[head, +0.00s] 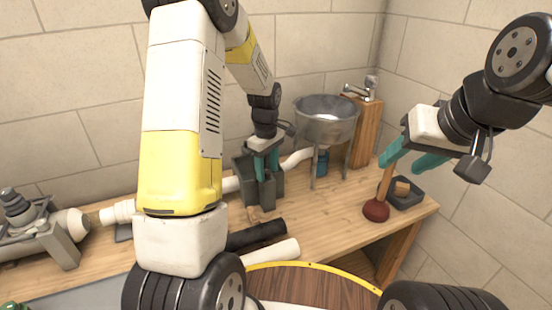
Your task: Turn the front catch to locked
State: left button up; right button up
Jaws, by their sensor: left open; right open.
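My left gripper (267,174) points down with its teal fingers apart, over a dark grey holder (245,170) on the bench. The fingers overlap the holder in the picture, and I cannot tell whether they touch it. I cannot make out a front catch for certain; a small tan piece (256,214) lies at the holder's front foot. My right gripper (399,165) is open at the right, near the top of a plunger's wooden handle (385,184). I cannot tell whether the handle is between its fingers. My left arm hides part of the bench.
A metal basin (326,118) on legs stands at the back beside a wooden post (364,132) with a tap. A dark tray (404,197) lies near the right edge. Black pipe (256,235) and white pipe (272,252) lie in front; a grey fitting (62,245) stands left.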

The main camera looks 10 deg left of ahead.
pick_arm(q)
jog(key=shift+c, duration=0.2)
grip_shut()
jog(key=shift+m, duration=0.4)
jog(key=m, duration=0.3)
jog(key=shift+m, duration=0.3)
jog(key=m, duration=0.4)
jog(key=shift+m, duration=0.3)
jog(key=m, duration=0.4)
jog(key=shift+a, duration=0.1)
jog(key=m, duration=0.4)
jog(key=shift+m, duration=0.6)
